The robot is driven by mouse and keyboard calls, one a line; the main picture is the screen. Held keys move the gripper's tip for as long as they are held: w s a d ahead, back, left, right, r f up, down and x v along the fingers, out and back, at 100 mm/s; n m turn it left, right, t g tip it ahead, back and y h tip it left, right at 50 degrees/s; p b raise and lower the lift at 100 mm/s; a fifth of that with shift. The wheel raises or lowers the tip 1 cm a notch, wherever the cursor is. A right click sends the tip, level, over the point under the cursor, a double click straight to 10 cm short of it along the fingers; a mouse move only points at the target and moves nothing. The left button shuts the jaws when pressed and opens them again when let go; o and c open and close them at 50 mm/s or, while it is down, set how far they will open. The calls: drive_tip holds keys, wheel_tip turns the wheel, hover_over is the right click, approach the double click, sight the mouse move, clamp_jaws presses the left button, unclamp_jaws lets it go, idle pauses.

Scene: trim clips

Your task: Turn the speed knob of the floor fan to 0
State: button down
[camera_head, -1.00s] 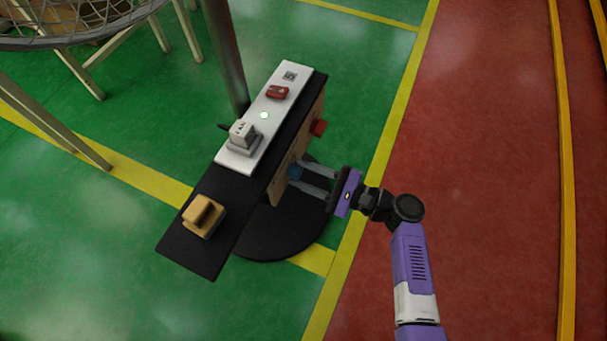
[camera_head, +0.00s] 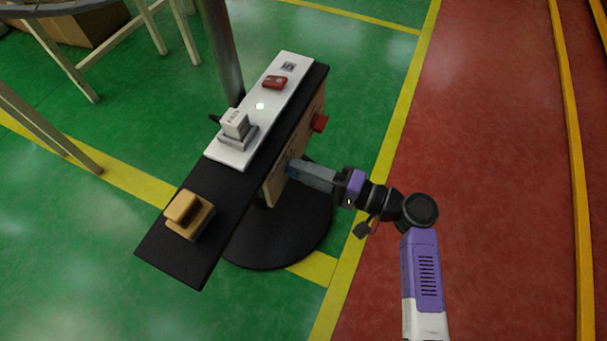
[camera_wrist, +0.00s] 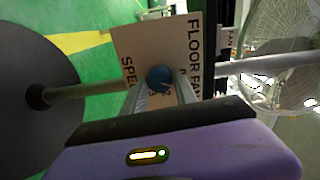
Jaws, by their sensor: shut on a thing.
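The speed knob is a round blue knob (camera_wrist: 159,77) on a tan panel (camera_wrist: 138,52) lettered "FLOOR FAN" and, partly hidden, "SPE...". My gripper (camera_wrist: 162,84) is shut on it, one finger on each side. In the head view my gripper (camera_head: 297,170) reaches from the right to the panel's side face, and the knob is mostly hidden by the fingers. The fan cage (camera_wrist: 275,50) shows at the right of the wrist view.
A black shelf (camera_head: 165,255) above the panel carries a white strip with a grey-white switch (camera_head: 235,124), a red switch (camera_head: 275,82) and a tan block (camera_head: 189,214). A red knob (camera_head: 320,122) sits farther along the side. Open floor lies to the right.

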drive_tip(key=n+b, duration=0.3)
drive_tip(key=n, duration=0.2)
drive_tip(key=shift+f+b, duration=0.15)
drive_tip(key=shift+b, duration=0.25)
idle(0.3)
drive_tip(key=c, duration=1)
unclamp_jaws()
drive_tip(key=shift+o, duration=0.2)
drive_tip(key=p+v, duration=0.2)
drive_tip(key=v, duration=0.6)
